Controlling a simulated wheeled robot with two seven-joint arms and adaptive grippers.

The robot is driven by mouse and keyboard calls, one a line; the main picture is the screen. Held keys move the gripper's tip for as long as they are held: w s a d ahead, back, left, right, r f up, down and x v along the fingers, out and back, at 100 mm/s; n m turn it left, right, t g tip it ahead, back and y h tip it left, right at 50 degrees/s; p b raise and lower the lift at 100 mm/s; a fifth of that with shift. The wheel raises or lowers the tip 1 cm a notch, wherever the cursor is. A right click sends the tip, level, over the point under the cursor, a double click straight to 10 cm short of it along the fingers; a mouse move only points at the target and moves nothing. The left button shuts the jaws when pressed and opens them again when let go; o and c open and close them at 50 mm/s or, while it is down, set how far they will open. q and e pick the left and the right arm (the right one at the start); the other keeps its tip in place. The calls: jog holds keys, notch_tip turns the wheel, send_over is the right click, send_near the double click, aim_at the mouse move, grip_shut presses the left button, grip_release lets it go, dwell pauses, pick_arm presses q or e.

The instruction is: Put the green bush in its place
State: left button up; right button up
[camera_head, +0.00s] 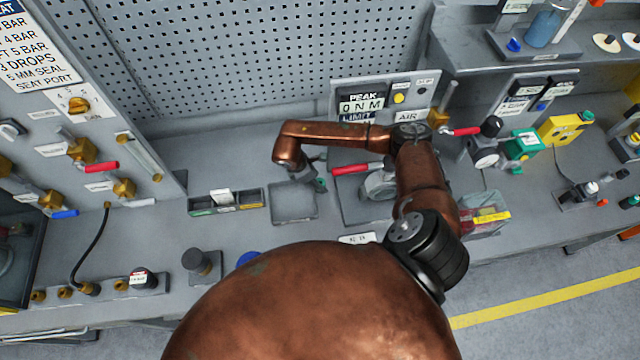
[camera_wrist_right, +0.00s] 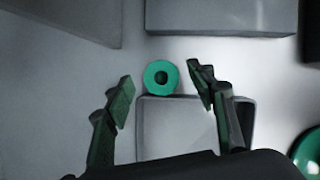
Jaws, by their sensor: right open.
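My right gripper (camera_wrist_right: 161,84) is open, with one finger on each side of the bush and a gap to both. In the head view my right gripper (camera_head: 306,176) is small and partly hidden, above the square grey tray (camera_head: 293,216). My left gripper is out of view.
A compartment tray (camera_head: 226,209) stands left of the square tray. A device with a red lever (camera_head: 357,169) is close on the right. A clear bin (camera_head: 486,222) is further right. Another round green part (camera_wrist_right: 308,152) shows at the wrist view's lower right.

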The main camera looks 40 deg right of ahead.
jog(key=shift+x, duration=1.5)
jog(key=shift+a, duration=0.1)
grip_shut()
jog(key=shift+r, duration=0.2)
jog(key=shift+r, duration=0.65)
jog(key=s+a+r+b, duration=0.3)
jog(key=s+a+r, duration=0.6)
jog(key=s+r, duration=0.2)
jog(key=shift+r+b, duration=0.2)
jog(key=shift+b, duration=0.15)
